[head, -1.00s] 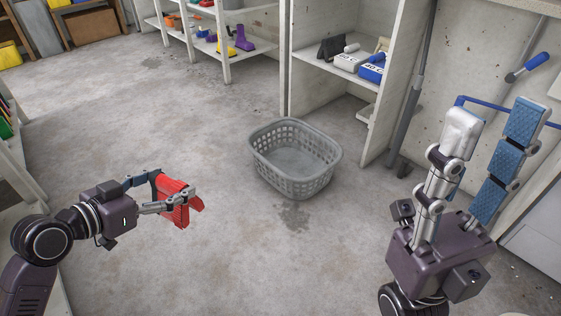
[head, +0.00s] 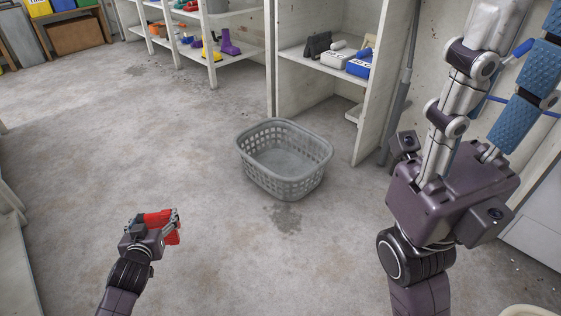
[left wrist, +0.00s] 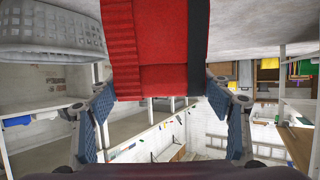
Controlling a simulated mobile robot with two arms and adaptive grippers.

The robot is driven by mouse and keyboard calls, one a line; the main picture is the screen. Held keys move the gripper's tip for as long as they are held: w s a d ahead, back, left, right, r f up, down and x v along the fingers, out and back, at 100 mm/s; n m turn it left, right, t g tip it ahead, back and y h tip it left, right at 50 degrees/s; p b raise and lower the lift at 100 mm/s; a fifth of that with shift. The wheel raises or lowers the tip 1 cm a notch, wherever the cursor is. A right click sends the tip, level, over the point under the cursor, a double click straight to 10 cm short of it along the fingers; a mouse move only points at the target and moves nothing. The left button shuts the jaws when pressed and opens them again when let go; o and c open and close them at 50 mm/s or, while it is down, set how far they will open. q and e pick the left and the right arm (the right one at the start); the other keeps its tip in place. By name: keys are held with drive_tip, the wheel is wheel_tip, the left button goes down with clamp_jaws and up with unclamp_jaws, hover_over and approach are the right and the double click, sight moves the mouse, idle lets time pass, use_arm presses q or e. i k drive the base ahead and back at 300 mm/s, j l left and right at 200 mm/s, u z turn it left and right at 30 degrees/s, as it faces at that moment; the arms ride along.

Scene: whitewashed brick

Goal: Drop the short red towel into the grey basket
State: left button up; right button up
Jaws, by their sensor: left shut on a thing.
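The red towel (head: 160,218) hangs folded in my left gripper (head: 163,222), above the floor at the lower left of the head view. In the left wrist view the towel (left wrist: 130,45), with a dark stripe, sits between both blue-padded fingers. The grey basket (head: 287,187), with perforated walls, stands upright on the floor near the middle, up and right of the left gripper and apart from it. Its visible inside looks empty. It also shows in the left wrist view (left wrist: 50,32). My right gripper (head: 515,50) points upward at the right, its fingers apart with nothing visible between them.
An open shelf unit (head: 325,75) with boxes stands behind the basket. Another shelf (head: 215,60) holds coloured items farther back. A grey pole (head: 401,90) leans near my right arm. The concrete floor (head: 110,150) between left gripper and basket is clear.

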sight(279, 167)
drive_tip(key=i+j+z, duration=0.3)
drive_tip(key=i+z, duration=0.15)
drive_tip(key=i+j+z, duration=0.7)
drive_tip(key=j+z, duration=0.2)
